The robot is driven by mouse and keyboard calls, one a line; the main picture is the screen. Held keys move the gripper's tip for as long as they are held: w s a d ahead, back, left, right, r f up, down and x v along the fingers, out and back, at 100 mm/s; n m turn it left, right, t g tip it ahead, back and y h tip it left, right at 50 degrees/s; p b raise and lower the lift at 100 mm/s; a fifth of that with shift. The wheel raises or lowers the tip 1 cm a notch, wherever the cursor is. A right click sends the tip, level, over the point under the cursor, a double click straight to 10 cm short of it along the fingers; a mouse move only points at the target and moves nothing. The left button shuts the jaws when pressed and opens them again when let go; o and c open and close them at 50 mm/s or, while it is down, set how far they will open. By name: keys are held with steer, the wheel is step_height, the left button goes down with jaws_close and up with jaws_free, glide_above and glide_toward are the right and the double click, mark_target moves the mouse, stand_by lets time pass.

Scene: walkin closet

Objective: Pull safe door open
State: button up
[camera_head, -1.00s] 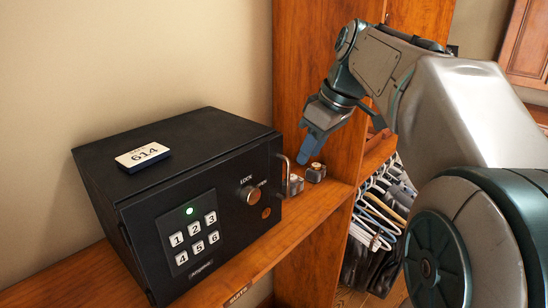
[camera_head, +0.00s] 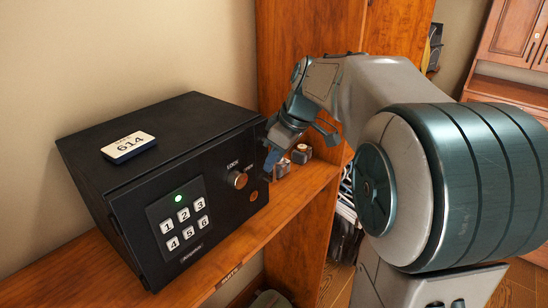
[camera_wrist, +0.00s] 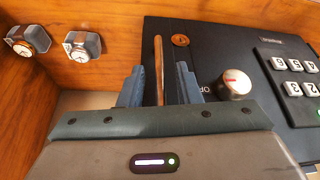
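The black safe (camera_head: 165,130) stands on the wooden shelf at the left. Its door (camera_head: 222,212) looks closed, with a lit green light (camera_head: 178,198), a number keypad (camera_head: 186,222) and a round knob (camera_head: 237,179), also in the wrist view (camera_wrist: 236,82). My gripper (camera_head: 273,158) is at the door's right edge and covers the handle in the head view. In the wrist view the slim bar handle (camera_wrist: 158,60) stands between the two blue fingers of my gripper (camera_wrist: 159,84). The fingers are open, with gaps on both sides of the handle.
Two watches (camera_head: 301,153) (camera_head: 282,167) on small stands sit on the shelf (camera_head: 225,255) just right of my gripper. A wooden upright panel (camera_head: 285,70) rises behind them.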

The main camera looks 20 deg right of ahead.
steer(key=shift+w+a+f, duration=0.1)
steer(key=shift+a+f, duration=0.05)
steer(key=shift+f, duration=0.35)
jaws_close()
